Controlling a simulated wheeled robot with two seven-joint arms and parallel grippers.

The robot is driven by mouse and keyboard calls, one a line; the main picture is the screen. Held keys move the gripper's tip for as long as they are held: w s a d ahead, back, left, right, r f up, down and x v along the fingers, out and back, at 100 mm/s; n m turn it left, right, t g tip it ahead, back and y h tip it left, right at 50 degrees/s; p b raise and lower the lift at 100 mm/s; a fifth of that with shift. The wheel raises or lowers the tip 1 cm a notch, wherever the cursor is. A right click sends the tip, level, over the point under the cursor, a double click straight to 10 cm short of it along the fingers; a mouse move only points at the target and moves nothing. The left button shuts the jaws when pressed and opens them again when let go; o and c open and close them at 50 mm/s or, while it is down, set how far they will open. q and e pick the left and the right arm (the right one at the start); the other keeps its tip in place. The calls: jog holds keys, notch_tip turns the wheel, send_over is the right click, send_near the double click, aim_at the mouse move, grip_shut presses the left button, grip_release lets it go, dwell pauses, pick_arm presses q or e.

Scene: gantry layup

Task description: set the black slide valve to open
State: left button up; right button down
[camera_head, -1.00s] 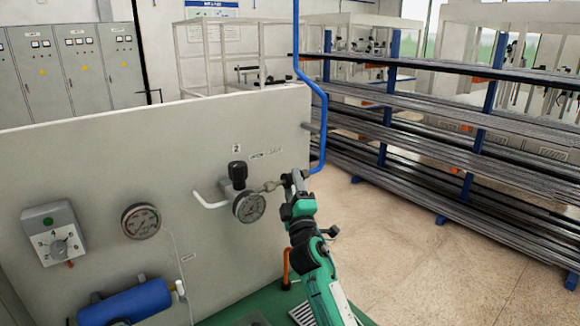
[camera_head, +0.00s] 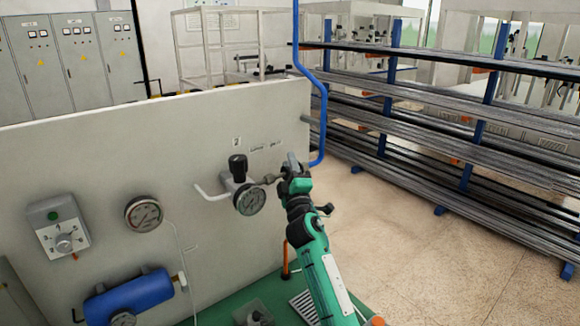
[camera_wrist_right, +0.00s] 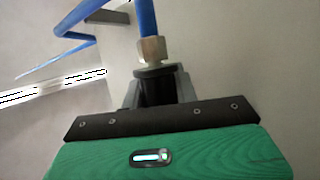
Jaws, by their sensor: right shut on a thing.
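My right gripper (camera_head: 293,165) is at the right end of the pipe run on the pale panel, beside the blue pipe. It hides most of the black slide valve in the head view. In the right wrist view the black valve body (camera_wrist_right: 156,92) sits between the fingers, below a brass fitting (camera_wrist_right: 151,49) on the blue pipe (camera_wrist_right: 146,18). The gripper is shut on it. The valve's open or closed position cannot be read. My left gripper is not in view.
Left of the gripper are a pressure gauge (camera_head: 249,200) and a black-knobbed regulator (camera_head: 238,167). Another gauge (camera_head: 143,214), a switch box (camera_head: 60,230) and a blue cylinder (camera_head: 128,295) are further left. A rack of long bars (camera_head: 440,150) stands right, beyond open floor.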

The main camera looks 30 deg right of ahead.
jog(key=a+b, duration=0.1)
jog(key=a, duration=0.2)
jog(key=shift+a+f, duration=0.1)
jog(key=shift+a, duration=0.05)
jog(key=c, duration=1.2)
grip_release()
jog(key=shift+o, duration=0.6)
jog(key=shift+s+a, duration=0.1)
jog(key=shift+a, duration=0.1)
jog(key=b+v, duration=0.5)
jog(key=v, duration=0.8)
jog(key=shift+s+a+f, duration=0.15)
jog(key=shift+s, duration=0.2)
